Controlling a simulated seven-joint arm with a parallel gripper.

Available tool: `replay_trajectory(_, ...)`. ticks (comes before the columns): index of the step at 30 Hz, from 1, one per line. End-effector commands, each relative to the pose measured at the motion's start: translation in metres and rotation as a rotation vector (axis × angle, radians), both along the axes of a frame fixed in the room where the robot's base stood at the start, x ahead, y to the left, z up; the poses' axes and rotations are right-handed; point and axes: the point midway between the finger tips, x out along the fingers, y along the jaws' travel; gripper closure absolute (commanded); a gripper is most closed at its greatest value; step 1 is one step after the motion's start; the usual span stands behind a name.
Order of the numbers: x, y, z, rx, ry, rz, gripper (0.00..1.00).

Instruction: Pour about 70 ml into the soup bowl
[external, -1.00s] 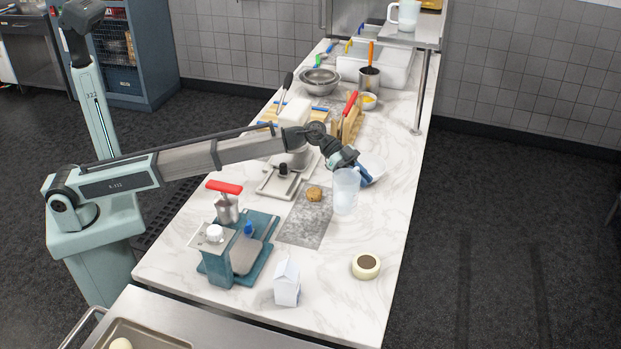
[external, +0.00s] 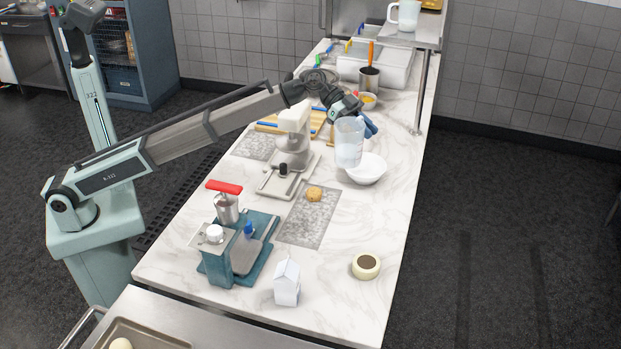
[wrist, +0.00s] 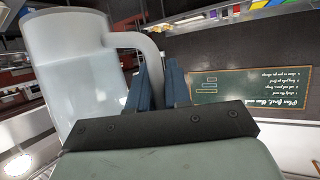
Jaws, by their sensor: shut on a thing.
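My gripper (external: 368,126) is shut on the handle of a clear jug (external: 349,146). It holds the jug upright above the counter, close to a white bowl (external: 366,169). In the external view the jug overlaps the bowl's left edge. In the wrist view, blue fingers (wrist: 158,88) close on the jug's handle, and the jug (wrist: 72,70) fills the left side. The jug looks translucent, with pale liquid in its lower part; the exact level is hard to tell. The inside of the bowl looks white, and I cannot tell whether it holds anything. No stream of liquid shows.
The marble counter (external: 340,280) is clear to the bowl's front and right. A scale-like appliance (external: 292,150) stands left of the jug. A bun (external: 314,194) lies on a grey mat. A small carton (external: 287,283) and a round container (external: 366,266) stand nearer the front.

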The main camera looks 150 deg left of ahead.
Motion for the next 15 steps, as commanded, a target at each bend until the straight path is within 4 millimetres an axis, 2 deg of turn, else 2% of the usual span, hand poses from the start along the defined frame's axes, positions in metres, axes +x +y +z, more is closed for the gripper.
replay_trajectory(2, -0.001, 0.001, 0.008, 0.001, -0.001, 0.002, 1.0)
replay_trajectory(8, -0.022, 0.012, 0.005, -0.005, 0.005, 0.05, 1.0)
replay_trajectory(15, -0.06, 0.032, 0.003, -0.01, 0.01, 0.137, 1.0)
